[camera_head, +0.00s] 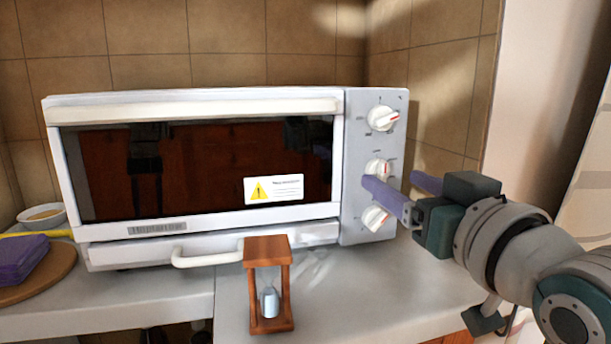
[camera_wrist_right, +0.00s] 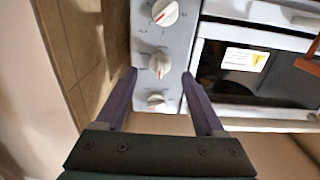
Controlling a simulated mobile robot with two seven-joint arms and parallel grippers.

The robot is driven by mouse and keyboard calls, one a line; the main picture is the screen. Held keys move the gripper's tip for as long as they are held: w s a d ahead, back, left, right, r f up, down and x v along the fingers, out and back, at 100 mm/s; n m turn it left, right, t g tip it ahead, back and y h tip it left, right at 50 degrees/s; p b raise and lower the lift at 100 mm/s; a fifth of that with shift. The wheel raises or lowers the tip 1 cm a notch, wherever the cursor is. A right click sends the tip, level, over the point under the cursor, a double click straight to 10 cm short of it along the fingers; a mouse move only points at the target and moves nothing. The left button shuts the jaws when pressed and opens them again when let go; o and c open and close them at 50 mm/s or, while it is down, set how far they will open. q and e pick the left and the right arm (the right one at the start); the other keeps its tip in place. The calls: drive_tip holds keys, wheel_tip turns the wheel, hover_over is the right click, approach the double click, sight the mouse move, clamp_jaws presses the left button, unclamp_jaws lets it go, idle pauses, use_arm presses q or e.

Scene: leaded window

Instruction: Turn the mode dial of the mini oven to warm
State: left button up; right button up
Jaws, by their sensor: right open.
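The mini oven (camera_head: 190,100) stands on the counter with three white dials on its right-hand panel. The top dial (camera_head: 383,118) has a red mark pointing right. The middle dial (camera_head: 377,167) is partly covered by a finger of my right gripper (camera_head: 394,180). The bottom dial (camera_head: 376,218) also has a red mark. The labels are too small to read, so I cannot tell which is the mode dial. In the right wrist view, which is upside down, my open gripper (camera_wrist_right: 159,75) has its fingers on either side of the middle dial (camera_wrist_right: 159,65). Contact is unclear. My left gripper is out of view.
A wooden hourglass (camera_head: 268,246) stands before the oven, near its tray handle (camera_head: 206,258). Purple items (camera_head: 20,262) lie on a round board at left, with a bowl (camera_head: 42,215) behind. A tiled wall (camera_head: 445,95) rises right of the oven.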

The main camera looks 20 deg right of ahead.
sight(385, 174)
drive_tip(key=shift+w+d, duration=0.1)
drive_tip(key=shift+w, duration=1.45)
clamp_jaws()
